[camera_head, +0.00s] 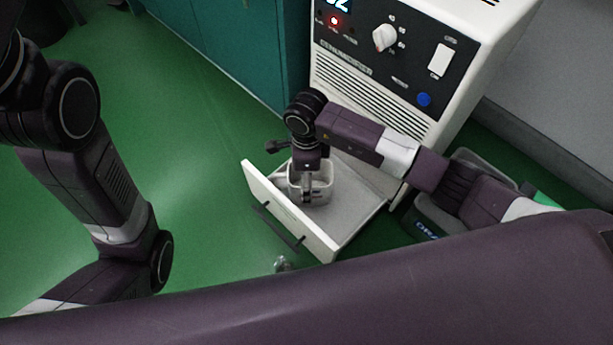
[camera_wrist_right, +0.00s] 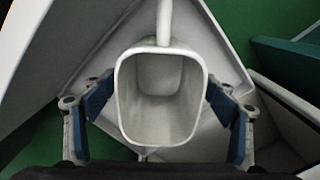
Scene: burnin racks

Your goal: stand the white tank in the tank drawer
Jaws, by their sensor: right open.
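The white tank (camera_head: 323,187) stands in the open tank drawer (camera_head: 345,215) of the dehumidifier, close to the drawer's front panel. My right gripper (camera_head: 307,190) is above and around the tank. Its fingers (camera_wrist_right: 160,95) are open, one on each side of the tank, with the pads apart from its walls. The drawer's pale walls (camera_wrist_right: 105,50) surround the tank. My left arm is at the left, but its gripper is out of view.
The white dehumidifier (camera_head: 440,75) rises behind the drawer, with a dial, a switch and a lit red lamp. A grey bin (camera_head: 425,215) stands to the right of the drawer. Teal cabinets (camera_head: 235,45) line the back. The green floor (camera_head: 205,190) is clear left of the drawer.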

